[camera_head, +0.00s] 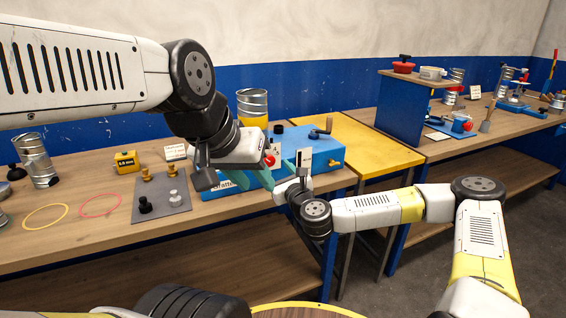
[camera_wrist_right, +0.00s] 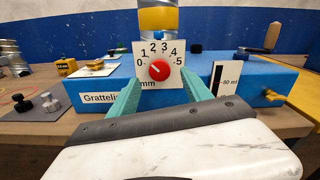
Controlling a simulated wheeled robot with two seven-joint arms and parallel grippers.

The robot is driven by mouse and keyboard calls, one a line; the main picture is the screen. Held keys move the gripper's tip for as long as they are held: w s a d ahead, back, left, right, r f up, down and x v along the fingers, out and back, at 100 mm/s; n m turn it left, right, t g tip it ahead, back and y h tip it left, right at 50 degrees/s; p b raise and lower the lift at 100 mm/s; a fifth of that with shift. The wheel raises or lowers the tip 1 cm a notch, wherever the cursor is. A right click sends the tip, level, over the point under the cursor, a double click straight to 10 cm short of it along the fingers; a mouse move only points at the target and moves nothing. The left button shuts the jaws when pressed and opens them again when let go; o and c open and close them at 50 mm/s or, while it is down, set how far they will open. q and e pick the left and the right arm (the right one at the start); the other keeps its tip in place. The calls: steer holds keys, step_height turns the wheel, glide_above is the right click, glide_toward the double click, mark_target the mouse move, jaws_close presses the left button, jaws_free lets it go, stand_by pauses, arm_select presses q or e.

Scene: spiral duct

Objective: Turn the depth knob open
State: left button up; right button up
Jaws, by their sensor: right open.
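The depth knob (camera_wrist_right: 159,70) is a round red knob on a white dial plate (camera_wrist_right: 140,52) marked 0 to 5 mm. The plate is on the front of a blue box (camera_wrist_right: 105,90). The knob's mark is too small to read surely. The knob also shows in the head view (camera_head: 270,160). My right gripper (camera_wrist_right: 160,92) is open, its teal fingers on either side of the lower dial; contact with the knob cannot be told. My left gripper (camera_head: 251,178) is in front of the box's left part in the head view; its finger gap is unclear.
A metal and yellow cylinder (camera_head: 252,106) stands at the box. An 80 ml gauge (camera_wrist_right: 217,80) is right of the dial. A grey mat (camera_head: 162,205) with small black, brass and grey pieces lies left of the box. A yellow table (camera_head: 365,150) adjoins at right.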

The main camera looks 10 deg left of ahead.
mark_target(270, 162)
steer(key=shift+x, duration=2.15)
jaws_close()
